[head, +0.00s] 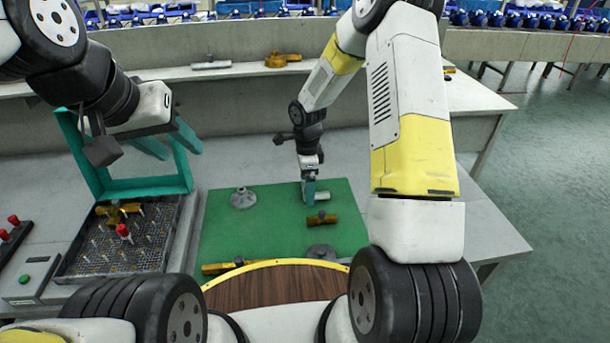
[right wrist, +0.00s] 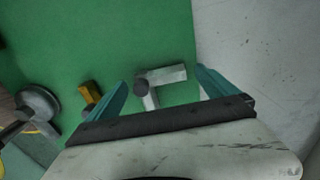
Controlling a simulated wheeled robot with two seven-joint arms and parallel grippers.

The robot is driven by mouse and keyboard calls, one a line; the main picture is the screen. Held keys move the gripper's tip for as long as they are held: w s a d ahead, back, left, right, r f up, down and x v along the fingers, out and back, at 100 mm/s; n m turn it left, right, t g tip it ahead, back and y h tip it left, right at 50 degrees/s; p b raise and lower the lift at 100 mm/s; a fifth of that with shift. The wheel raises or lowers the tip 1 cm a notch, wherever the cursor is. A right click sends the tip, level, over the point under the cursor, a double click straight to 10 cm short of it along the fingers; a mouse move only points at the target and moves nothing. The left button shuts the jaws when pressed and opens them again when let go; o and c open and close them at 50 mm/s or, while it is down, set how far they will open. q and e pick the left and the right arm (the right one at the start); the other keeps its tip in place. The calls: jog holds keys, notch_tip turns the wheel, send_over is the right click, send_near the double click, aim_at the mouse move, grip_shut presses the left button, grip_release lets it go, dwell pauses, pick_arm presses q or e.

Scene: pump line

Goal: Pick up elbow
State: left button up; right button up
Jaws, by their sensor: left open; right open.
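The elbow (right wrist: 165,75) is a light grey L-shaped pipe piece with a dark round part at its corner. It lies on the green mat (head: 225,235), and part of it shows beside my right gripper in the head view (head: 323,195). My right gripper (head: 309,193) points down at the mat. In the right wrist view (right wrist: 162,84) its teal fingers are open, one on each side of the elbow in the picture; I cannot tell how high they are above it. My left gripper (head: 168,141) is open and empty, over the teal frame at left.
On the mat are a grey flange (head: 243,198), a brass fitting (head: 321,219), a dark grey disc (head: 321,252) and a long brass part (head: 222,267). A pegged tray (head: 68,262) stands left, by the teal frame (head: 88,165). The back shelf holds another brass part (head: 283,60).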

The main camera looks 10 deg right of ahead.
jog(key=shift+f, duration=0.45)
jog(key=shift+c, duration=0.3)
jog(key=c, duration=1.5)
jog(key=shift+r, duration=0.15)
